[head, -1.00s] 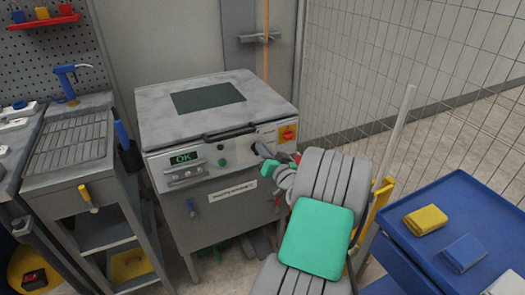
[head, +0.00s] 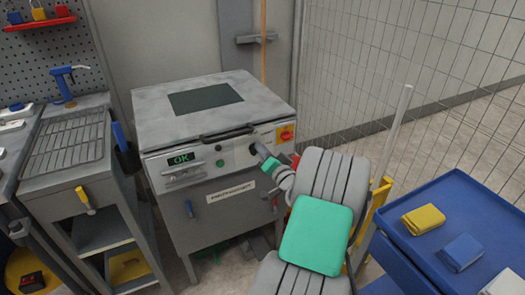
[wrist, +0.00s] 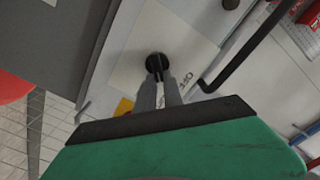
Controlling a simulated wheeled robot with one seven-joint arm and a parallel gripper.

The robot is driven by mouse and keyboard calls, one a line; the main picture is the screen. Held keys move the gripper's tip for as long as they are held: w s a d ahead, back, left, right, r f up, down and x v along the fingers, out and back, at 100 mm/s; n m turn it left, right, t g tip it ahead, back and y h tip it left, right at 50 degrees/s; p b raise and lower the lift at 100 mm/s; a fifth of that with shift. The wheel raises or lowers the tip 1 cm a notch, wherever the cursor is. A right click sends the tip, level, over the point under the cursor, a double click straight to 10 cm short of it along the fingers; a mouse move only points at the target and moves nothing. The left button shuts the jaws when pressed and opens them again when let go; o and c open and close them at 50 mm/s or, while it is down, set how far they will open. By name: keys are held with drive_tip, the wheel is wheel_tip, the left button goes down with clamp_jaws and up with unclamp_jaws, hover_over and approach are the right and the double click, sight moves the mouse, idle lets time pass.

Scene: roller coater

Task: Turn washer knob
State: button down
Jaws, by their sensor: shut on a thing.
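The washer (head: 160,108) is a grey metal cabinet with a lid, and its front panel has a lit green "OK" display. Its black round knob (wrist: 158,62) shows in the wrist view, on the pale panel. My gripper (wrist: 159,76) is shut on the knob, with one grey finger on each side of it. In the head view, my gripper (head: 258,150) reaches the right part of the panel and largely hides the knob. The knob's pointer position cannot be made out.
A red and yellow switch (head: 286,134) sits right of the knob. A black handle bar (head: 227,133) runs along the lid's front edge. A blue cart (head: 425,258) stands at the right, a grey workbench (head: 50,200) at the left, and a wire fence (head: 430,80) behind.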

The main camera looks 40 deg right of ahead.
drive_tip(key=c, duration=1.5)
unclamp_jaws()
drive_tip(key=shift+o, duration=0.2)
drive_tip(key=v, duration=0.7)
drive_tip(key=shift+s+a, duration=0.2)
drive_tip(key=shift+s, duration=0.2)
